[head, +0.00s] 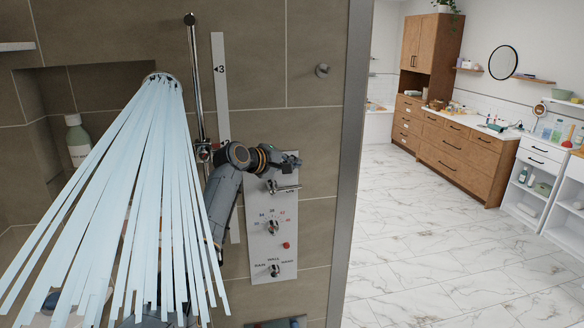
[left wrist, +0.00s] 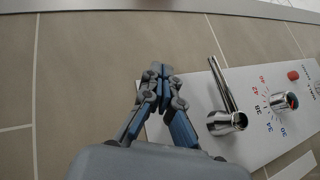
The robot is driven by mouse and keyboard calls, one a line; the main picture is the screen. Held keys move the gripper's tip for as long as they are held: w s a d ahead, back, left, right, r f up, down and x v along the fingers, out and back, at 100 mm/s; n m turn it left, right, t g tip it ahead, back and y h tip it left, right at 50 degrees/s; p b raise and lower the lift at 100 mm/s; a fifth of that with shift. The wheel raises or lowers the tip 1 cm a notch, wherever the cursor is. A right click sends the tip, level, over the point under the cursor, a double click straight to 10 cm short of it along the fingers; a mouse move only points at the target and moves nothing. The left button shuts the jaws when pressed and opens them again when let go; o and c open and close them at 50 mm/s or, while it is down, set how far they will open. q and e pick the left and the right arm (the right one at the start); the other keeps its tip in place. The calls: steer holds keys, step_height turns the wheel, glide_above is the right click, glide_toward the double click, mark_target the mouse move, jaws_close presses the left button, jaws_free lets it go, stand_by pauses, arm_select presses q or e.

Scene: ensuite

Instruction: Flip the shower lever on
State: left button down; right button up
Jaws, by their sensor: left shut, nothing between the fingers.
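The white shower control panel (head: 262,255) is on the tiled wall, with a chrome lever (head: 283,188) near its top. In the left wrist view the lever (left wrist: 226,105) stands out from the panel (left wrist: 258,140). Light-blue water streams (head: 150,200) pour from the shower head (head: 158,77). My left gripper (head: 287,162) is at the panel's top edge, just above the lever. In the left wrist view its fingers (left wrist: 157,72) are shut and empty, beside the lever with a gap between them. My right gripper is not in view.
A temperature knob (head: 272,227), a red button (head: 286,245) and a lower knob (head: 274,270) are below the lever. A chrome riser rail (head: 195,80) runs up the wall behind my arm. A bottle (head: 76,140) stands in the niche. Marble floor (head: 420,240) is clear at right.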

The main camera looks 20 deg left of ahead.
arm_select(q)
steer(key=s+d+r+b, duration=0.2)
steer(key=s+r+b, duration=0.1)
steer(key=r, duration=0.4)
steer(key=shift+s+d, duration=0.2)
steer(key=shift+s, duration=0.65)
steer(key=shift+d, duration=0.15)
